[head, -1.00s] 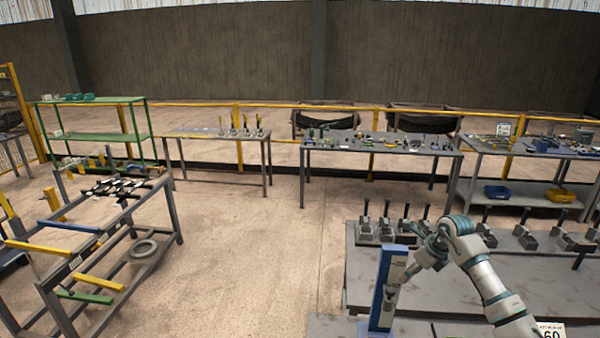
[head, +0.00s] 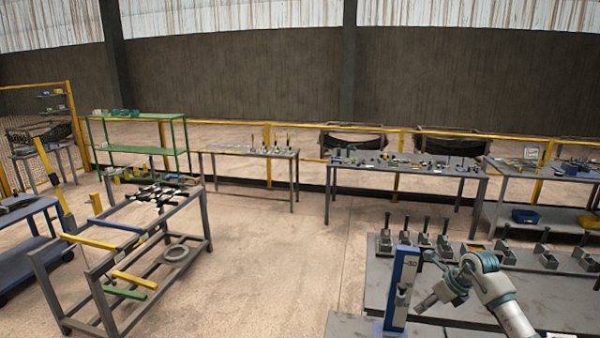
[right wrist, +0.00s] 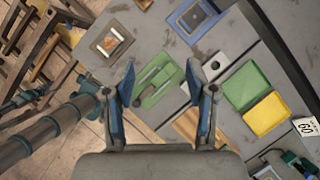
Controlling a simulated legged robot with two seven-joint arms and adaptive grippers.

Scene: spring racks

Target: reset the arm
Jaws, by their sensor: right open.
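My right arm comes in at the lower right of the head view. Its right gripper (head: 419,307) is small there, just right of an upright blue post (head: 404,285) above a grey workbench. In the right wrist view my right gripper (right wrist: 160,66) is open, its two blue-edged fingers spread apart with nothing between them. Below them, apart from the fingers, a green tray (right wrist: 158,96) with grey tools lies on the bench. My left gripper is not in view.
In the right wrist view, a green bin (right wrist: 246,86) and a yellow bin (right wrist: 266,114) lie to the right. A row of grey fixtures with upright handles (head: 422,236) stands on the bench. A metal frame rack (head: 150,245) stands left. Open floor lies between.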

